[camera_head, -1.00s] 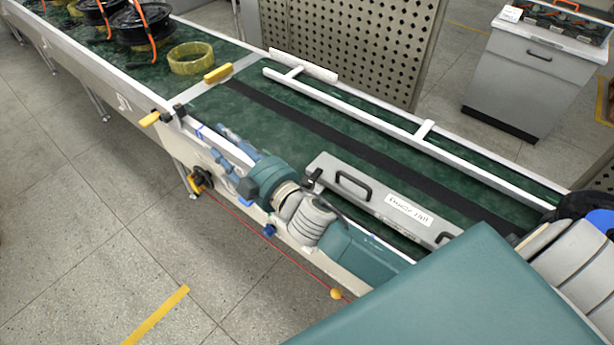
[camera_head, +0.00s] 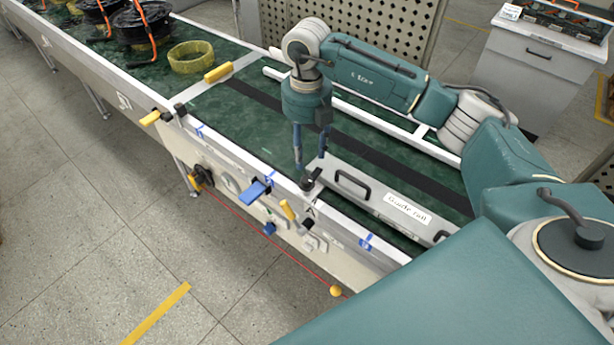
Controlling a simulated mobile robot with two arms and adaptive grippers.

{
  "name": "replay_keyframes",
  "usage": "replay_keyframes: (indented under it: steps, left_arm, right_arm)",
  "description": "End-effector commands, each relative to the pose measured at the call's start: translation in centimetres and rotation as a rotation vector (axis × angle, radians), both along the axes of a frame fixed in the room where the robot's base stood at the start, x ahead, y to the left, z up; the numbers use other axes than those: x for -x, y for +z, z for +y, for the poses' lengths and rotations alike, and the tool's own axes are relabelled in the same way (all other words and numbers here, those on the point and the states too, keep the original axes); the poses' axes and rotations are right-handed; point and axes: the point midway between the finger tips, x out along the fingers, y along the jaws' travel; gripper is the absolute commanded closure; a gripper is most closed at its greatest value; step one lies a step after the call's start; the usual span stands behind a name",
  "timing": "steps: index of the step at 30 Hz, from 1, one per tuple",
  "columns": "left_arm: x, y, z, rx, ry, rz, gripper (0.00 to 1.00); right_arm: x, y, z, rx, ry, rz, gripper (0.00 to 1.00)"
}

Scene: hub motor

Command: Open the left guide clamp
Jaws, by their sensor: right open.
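The white guide rail (camera_head: 375,197), with its label and black handles, lies along the near side of the green belt. A black clamp (camera_head: 311,180) sits at its left end, by the conveyor's near edge. Just below it, a yellow lever (camera_head: 288,210) with a black base sticks up on the near side wall. I cannot tell for certain which of these is the left guide clamp, or its state. My right gripper (camera_head: 310,160) points down, open and empty, its fingertips just above and behind the black clamp; contact is unclear. My left gripper is out of view.
A blue handle (camera_head: 255,190) juts out from the near side wall. A yellow-handled crossbar (camera_head: 217,74) spans the belt, with a yellow ring (camera_head: 191,56) beyond it. A white far rail (camera_head: 350,113) runs behind my right arm.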

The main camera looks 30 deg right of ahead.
Motion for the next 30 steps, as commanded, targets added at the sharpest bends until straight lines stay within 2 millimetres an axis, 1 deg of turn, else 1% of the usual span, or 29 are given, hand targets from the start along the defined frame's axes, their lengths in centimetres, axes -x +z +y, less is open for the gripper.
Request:
replay_keyframes:
  steps: [2, 5, 12, 15, 18, 23, 30]
  left_arm:
    - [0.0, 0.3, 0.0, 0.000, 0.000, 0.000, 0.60]
    - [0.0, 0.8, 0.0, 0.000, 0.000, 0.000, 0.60]
    - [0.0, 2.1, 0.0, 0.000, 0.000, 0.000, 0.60]
    - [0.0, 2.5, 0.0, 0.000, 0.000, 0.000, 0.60]
    - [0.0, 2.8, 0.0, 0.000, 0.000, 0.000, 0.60]
    - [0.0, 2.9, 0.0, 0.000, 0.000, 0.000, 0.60]
    - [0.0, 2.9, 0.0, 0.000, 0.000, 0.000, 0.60]
  right_arm:
    - [0.1, -0.5, -0.3, 0.009, -0.004, 0.006, 0.57]
    - [0.2, -1.9, -0.2, 0.007, -0.003, 0.008, 0.57]
    - [0.2, -6.5, -0.1, 0.005, -0.002, 0.009, 0.57]
    - [0.2, -8.2, -0.1, 0.004, -0.001, 0.008, 0.57]
    - [0.1, -9.4, -0.1, 0.003, -0.001, 0.006, 0.57]
    - [0.1, -10.5, 0.0, 0.003, 0.000, 0.004, 0.57]
    - [0.1, -10.7, 0.0, 0.003, 0.001, 0.003, 0.57]
